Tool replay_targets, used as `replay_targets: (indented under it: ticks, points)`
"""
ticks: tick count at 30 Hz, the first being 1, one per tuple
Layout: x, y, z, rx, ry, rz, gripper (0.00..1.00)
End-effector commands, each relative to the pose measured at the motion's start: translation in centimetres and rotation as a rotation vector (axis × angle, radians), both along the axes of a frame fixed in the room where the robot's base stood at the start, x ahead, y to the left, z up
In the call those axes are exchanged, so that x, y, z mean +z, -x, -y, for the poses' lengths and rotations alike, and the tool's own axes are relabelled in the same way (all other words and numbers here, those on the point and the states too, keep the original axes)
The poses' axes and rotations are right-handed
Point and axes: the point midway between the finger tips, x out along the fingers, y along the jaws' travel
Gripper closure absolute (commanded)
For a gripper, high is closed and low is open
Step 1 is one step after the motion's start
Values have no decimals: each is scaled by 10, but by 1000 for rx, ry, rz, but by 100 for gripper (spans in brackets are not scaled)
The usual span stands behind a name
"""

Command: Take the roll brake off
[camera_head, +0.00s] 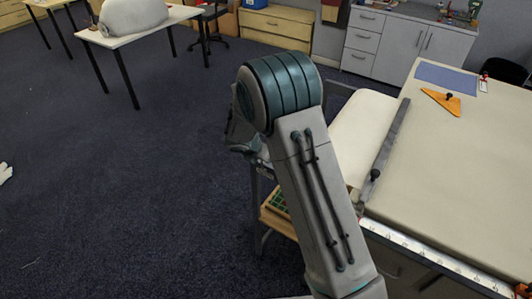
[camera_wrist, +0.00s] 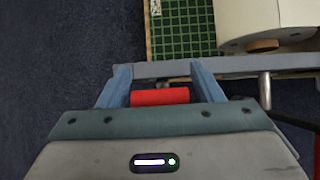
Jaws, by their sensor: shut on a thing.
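In the wrist view, a red cylindrical grip (camera_wrist: 160,96), likely the handle of the roll brake, lies between the two blue fingers of my gripper (camera_wrist: 160,82). My gripper is shut on it. A grey bar (camera_wrist: 225,66) runs across just beyond the fingertips. How the grip joins the bar is hard to see. In the head view, the white roll (camera_head: 358,128) lies along the table's left end. My arm hides the gripper and the red grip there.
The cloth table (camera_head: 470,165) carries a long grey bar (camera_head: 388,150) with a black knob, an orange triangle (camera_head: 441,101), a blue mat (camera_head: 447,77) and a ruler strip (camera_head: 430,255). A green gridded board (camera_wrist: 182,30) lies below the roll. Open carpet lies left.

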Motion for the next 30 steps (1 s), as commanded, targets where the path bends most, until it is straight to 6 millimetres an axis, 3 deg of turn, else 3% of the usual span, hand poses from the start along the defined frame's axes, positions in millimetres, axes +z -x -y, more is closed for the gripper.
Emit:
replay_targets:
  ticks: [22, 23, 24, 25, 30]
  points:
    - [-2, -5, 4, 0, 3, 0, 82]
    - [-3, -4, 4, 0, 3, 0, 35]
    - [-3, -4, 4, 0, 3, -1, 24]
    - [-3, -4, 4, 0, 3, -1, 19]
    - [-2, -4, 2, 2, 2, 0, 19]
